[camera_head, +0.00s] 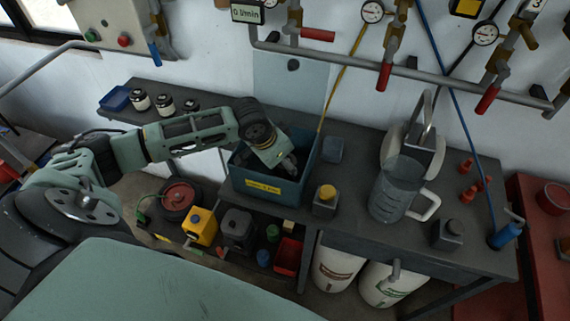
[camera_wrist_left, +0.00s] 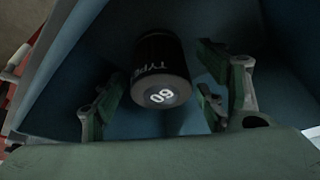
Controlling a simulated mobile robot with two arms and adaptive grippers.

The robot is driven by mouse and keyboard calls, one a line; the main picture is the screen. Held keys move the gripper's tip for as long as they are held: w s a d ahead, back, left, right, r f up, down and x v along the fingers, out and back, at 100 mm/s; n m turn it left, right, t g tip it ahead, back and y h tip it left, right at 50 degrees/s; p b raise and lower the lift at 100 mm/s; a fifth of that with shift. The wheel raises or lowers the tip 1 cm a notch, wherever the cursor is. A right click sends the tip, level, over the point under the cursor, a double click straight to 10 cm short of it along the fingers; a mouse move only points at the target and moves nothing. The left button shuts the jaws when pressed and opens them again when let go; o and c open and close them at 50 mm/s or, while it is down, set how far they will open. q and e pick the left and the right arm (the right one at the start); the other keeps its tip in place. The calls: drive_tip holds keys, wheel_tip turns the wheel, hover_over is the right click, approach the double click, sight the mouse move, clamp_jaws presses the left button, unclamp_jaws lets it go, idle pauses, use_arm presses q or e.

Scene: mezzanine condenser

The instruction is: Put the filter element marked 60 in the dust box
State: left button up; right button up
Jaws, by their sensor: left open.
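In the head view my left gripper (camera_head: 287,165) reaches down into this box, and the filter element is hidden. My right gripper is not in view.
Several small jars (camera_head: 164,104) and a blue tray (camera_head: 115,98) are at the left. Pipes with red-handled valves (camera_head: 385,75) run above the bench.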

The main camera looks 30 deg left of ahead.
use_arm(q)
drive_tip(key=b+v, duration=0.1)
drive_tip(key=v, duration=1)
drive_tip(key=shift+r, duration=0.2)
drive_tip(key=shift+s+f, duration=0.1)
drive_tip(key=shift+s, duration=0.05)
